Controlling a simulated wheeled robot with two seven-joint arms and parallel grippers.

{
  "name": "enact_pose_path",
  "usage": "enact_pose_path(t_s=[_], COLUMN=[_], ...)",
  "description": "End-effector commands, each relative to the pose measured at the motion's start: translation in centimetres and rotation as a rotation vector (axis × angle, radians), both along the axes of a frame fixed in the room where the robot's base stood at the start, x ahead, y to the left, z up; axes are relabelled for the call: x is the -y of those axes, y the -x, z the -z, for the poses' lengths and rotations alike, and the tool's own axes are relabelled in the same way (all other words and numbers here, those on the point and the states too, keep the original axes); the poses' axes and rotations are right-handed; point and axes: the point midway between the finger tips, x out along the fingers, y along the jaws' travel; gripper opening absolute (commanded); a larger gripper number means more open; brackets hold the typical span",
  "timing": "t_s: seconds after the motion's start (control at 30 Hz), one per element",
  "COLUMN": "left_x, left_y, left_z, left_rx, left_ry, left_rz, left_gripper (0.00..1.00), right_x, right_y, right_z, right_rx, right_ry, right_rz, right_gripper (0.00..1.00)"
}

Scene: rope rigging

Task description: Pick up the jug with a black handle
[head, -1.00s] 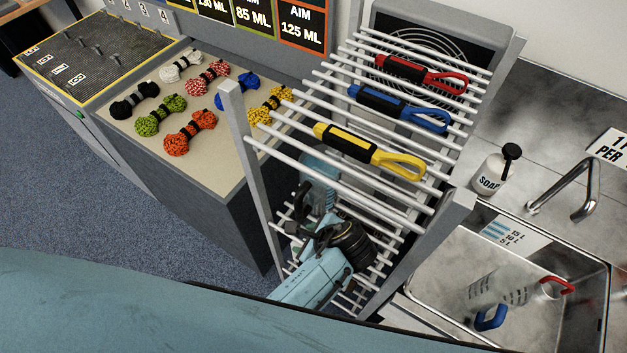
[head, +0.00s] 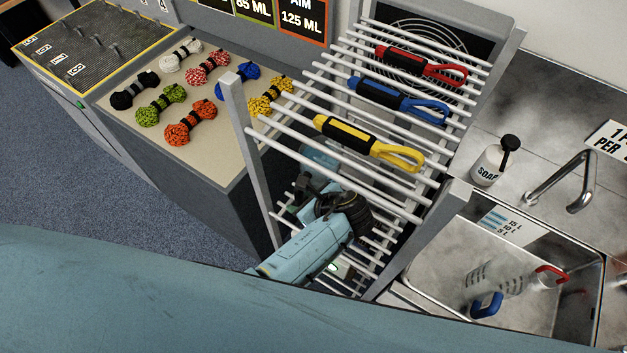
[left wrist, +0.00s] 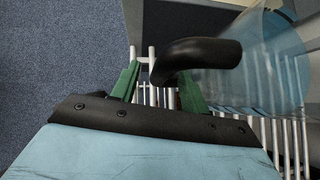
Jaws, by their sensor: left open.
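The jug with a black handle stands at the lower drying rack. In the left wrist view its clear bluish body (left wrist: 265,75) is at the upper right and its curved black handle (left wrist: 205,52) points left. In the head view only a pale part of the jug (head: 320,155) shows behind the rack bars. My left gripper (left wrist: 158,80) has its green fingers apart, with the handle's free end in view between them, near the right finger. I cannot tell whether they touch. In the head view the left gripper (head: 298,203) is partly hidden by its own wrist. My right gripper is out of view.
White rack bars (head: 330,165) and a grey post (head: 250,150) stand close around my left arm. The sink (head: 565,315) at right holds jugs with blue and red handles.

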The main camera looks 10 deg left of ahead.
Motion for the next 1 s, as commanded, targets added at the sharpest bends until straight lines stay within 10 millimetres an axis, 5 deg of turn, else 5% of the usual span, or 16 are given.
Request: enact_pose_path(t_s=[0.13,0.5,1.0], left_x=[0.02,0.06,0.08], left_y=[0.0,0.02,0.04], left_z=[-0.01,-0.02,-0.04], left_rx=[0.0,-0.001,-0.001], left_ry=[0.0,0.001,0.001], left_rz=[0.0,0.0,0.0], left_gripper=[0.45,0.0,0.0], right_x=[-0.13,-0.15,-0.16], right_y=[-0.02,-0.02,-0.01], right_z=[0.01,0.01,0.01], right_rx=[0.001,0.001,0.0], right_ry=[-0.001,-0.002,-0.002], right_rz=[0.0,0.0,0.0], right_gripper=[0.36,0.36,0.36])
